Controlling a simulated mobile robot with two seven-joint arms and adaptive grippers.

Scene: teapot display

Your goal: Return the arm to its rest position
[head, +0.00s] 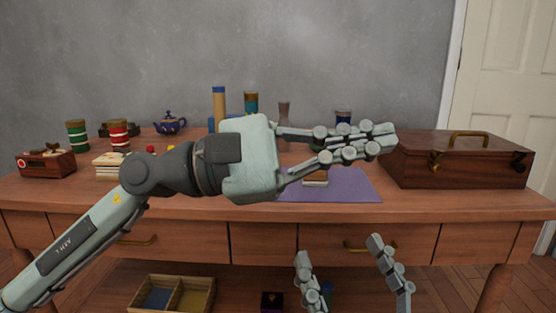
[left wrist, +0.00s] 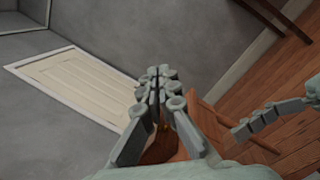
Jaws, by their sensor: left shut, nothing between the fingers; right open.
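My left gripper (head: 388,138) reaches across the head view from the left, above the table, with its fingers pointing right. Its fingers are shut with nothing between them. They also show in the left wrist view (left wrist: 160,74), closed together at the centre. My right gripper (head: 338,246) shows at the bottom of the head view, in front of the table, with its two fingers wide apart and empty. Part of it shows at the right edge of the left wrist view (left wrist: 270,115). The left gripper and forearm hide part of the tabletop and of the things behind.
The wooden table (head: 420,206) holds a purple mat (head: 355,188), a brown case (head: 460,165) just right of my left fingertips, a blue teapot (head: 170,124), canisters (head: 77,135) and a wooden box (head: 46,163). A divided tray (head: 172,280) sits below. A door (left wrist: 85,85) stands beyond.

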